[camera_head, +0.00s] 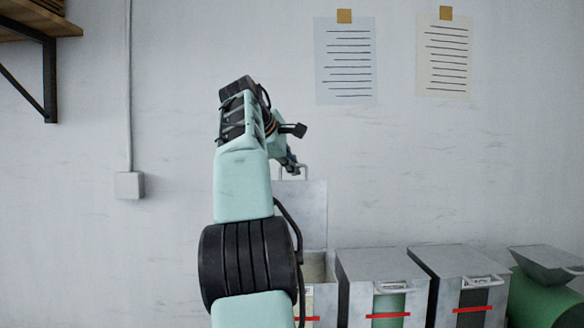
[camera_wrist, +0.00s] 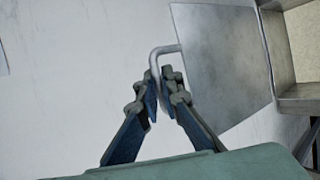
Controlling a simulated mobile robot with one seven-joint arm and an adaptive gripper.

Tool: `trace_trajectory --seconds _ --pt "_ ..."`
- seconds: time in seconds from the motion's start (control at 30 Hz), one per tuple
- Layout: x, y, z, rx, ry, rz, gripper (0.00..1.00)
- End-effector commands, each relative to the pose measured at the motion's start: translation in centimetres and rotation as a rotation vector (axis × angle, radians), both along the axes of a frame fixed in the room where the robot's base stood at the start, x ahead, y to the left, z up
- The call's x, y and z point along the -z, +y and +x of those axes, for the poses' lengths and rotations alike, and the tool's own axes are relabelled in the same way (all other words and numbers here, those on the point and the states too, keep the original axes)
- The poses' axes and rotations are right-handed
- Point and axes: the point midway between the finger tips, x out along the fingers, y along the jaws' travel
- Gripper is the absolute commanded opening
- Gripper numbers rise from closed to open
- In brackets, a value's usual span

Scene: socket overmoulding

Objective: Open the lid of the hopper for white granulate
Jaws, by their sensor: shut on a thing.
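The grey metal lid (camera_head: 313,212) of the leftmost hopper (camera_head: 322,285) stands about upright at the hopper's back, near the wall. The hopper's top is open; its front window looks pale, partly hidden by my arm. My gripper (camera_head: 291,165) is at the lid's upper edge, shut on the lid's handle (camera_head: 304,170). In the wrist view, my gripper's fingertips (camera_wrist: 163,82) close around the bent bar handle (camera_wrist: 154,62). The lid (camera_wrist: 225,62) spreads to the right there, with the open hopper's rim (camera_wrist: 300,98) beyond it.
A shelf (camera_head: 38,22) hangs at the upper left. The wall above the hoppers has two taped papers (camera_head: 345,62).

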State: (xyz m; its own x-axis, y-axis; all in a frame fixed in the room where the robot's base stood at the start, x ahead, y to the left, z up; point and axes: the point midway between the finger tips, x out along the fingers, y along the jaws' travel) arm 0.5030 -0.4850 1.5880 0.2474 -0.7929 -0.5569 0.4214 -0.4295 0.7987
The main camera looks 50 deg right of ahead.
Motion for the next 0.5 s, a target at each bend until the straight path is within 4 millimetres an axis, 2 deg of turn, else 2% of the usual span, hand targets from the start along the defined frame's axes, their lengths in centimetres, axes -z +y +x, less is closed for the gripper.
trace_trajectory --seconds 0.1,0.13,0.3,0.5 --pt "-0.15 0.0 -0.03 0.0 0.0 -0.003 0.0" --pt "-0.15 -0.01 -0.04 0.0 0.0 -0.003 0.07" --pt "-0.11 0.0 -0.03 0.0 -0.001 -0.002 0.24" --pt "-0.05 0.0 -0.01 0.0 0.0 -0.001 0.24"
